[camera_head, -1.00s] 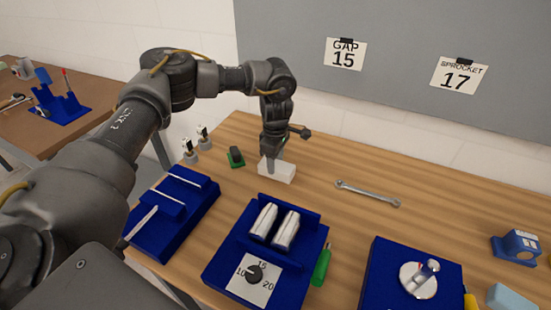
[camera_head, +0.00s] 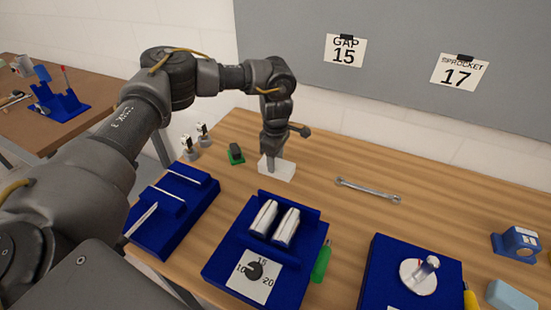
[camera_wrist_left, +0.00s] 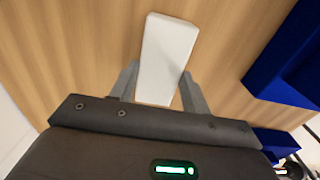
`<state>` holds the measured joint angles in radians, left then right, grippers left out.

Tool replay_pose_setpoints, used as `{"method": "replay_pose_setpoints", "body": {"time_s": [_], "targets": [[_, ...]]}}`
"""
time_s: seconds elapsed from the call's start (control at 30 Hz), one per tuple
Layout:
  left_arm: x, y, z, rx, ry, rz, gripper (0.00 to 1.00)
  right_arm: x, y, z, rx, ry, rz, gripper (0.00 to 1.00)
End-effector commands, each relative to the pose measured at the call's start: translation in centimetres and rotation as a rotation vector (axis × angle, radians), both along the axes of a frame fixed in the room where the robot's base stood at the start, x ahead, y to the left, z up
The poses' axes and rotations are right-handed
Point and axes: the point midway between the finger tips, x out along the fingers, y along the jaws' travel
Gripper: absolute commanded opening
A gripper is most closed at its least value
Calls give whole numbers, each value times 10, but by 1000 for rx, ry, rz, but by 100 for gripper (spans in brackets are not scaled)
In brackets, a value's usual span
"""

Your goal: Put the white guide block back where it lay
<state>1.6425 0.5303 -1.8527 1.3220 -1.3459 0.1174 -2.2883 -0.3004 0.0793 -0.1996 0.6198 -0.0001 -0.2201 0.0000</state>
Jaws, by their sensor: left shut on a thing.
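The white guide block (camera_head: 283,169) is at the back of the wooden table, behind the blue fixture with the dial. My left gripper (camera_head: 270,165) points down at its left part, and the fingers overlap the block. In the left wrist view the block (camera_wrist_left: 167,58) lies lengthwise between the two fingers (camera_wrist_left: 158,90), which are shut on its near end. The block seems to be at table level; I cannot tell whether its underside touches the wood. My right gripper is not in view.
The blue dial fixture (camera_head: 225,264) with two metal cylinders stands in front of the block. A green-based dark object (camera_head: 236,155) lies left of it and a wrench (camera_head: 367,191) lies right. A blue stepped rack (camera_head: 150,239) stands front left. Bare wood surrounds the block.

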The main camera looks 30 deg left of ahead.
Motion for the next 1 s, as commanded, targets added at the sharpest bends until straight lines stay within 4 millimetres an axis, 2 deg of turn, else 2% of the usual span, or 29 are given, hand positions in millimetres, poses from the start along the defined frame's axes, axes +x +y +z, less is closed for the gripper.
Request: {"method": "replay_pose_setpoints", "body": {"time_s": [0.03,0.2,0.57,0.67,0.83,1.0], "targets": [[0,0,0,0,0,0,51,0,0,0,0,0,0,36],[0,0,0,0,0,0,72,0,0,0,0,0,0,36],[0,0,5,0,-1,0,72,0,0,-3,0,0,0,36],[1,0,18,-1,-2,0,72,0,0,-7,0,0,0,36],[1,0,53,-1,-4,0,72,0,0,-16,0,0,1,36],[1,0,86,2,-4,-1,72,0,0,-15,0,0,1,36]]}}
